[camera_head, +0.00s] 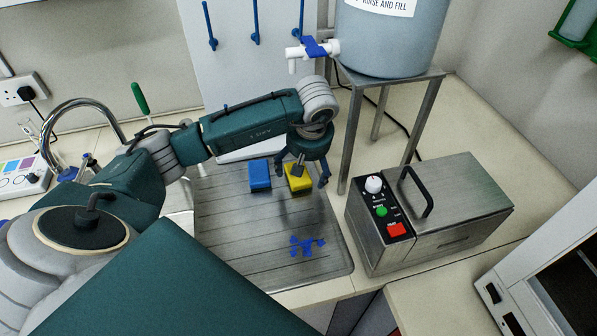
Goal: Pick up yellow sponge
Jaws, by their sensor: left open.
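The yellow sponge (296,186) lies on the ridged metal drainboard (240,230), just right of a blue sponge (259,174). My left gripper (303,181) reaches down from above at the yellow sponge, with a finger showing on its right side. The gripper is open and partly covers the sponge's top. Whether a finger touches the sponge cannot be told. My right gripper is not in view.
A metal box with knobs (460,200) stands right of the drainboard. A grey tank (390,45) on a metal stand is behind. A blue item (306,245) lies on the front of the drainboard. A curved tap (75,103) is at left.

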